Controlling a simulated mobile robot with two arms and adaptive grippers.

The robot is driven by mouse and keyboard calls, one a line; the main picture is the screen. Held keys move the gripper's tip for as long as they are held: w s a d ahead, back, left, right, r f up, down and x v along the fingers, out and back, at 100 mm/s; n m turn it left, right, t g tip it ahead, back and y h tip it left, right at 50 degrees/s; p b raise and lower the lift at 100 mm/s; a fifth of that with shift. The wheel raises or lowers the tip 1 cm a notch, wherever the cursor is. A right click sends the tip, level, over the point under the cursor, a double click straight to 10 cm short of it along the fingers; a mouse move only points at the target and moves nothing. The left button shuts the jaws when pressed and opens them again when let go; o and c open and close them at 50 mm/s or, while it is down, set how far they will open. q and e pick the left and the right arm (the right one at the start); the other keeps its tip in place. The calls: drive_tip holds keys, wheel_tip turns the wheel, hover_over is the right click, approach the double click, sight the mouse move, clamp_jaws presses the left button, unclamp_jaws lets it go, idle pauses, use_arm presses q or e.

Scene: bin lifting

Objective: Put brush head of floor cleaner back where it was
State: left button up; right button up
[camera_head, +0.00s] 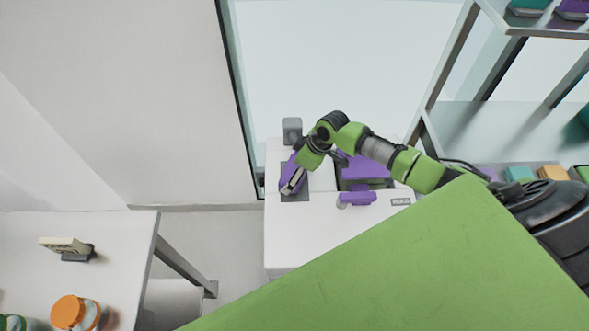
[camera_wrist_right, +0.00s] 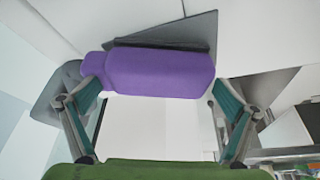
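A purple brush head (camera_wrist_right: 160,72) with a narrower left end lies across the space between my right gripper's fingers in the right wrist view. A dark grey plate edge shows right behind it. In the head view a purple piece (camera_head: 287,176), partly hidden by my right gripper (camera_head: 294,181), is over a dark grey pad on the white stand (camera_head: 325,235). My right gripper (camera_wrist_right: 158,98) has its two teal fingers wide apart, one by each end of the brush head; firm contact is not clear. My left gripper is out of view.
On the same stand are a larger purple block (camera_head: 363,168), a small purple cylinder (camera_head: 357,198) and a grey box-like part (camera_head: 292,130). A shelf rack (camera_head: 480,125) stands at right. A white table (camera_head: 120,235) with an orange-lidded jar (camera_head: 68,311) is at lower left.

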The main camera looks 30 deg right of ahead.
drive_tip(key=b+v, duration=0.1)
drive_tip(key=v, duration=1.1)
drive_tip(key=shift+r, duration=0.15)
drive_tip(key=shift+r, duration=0.1)
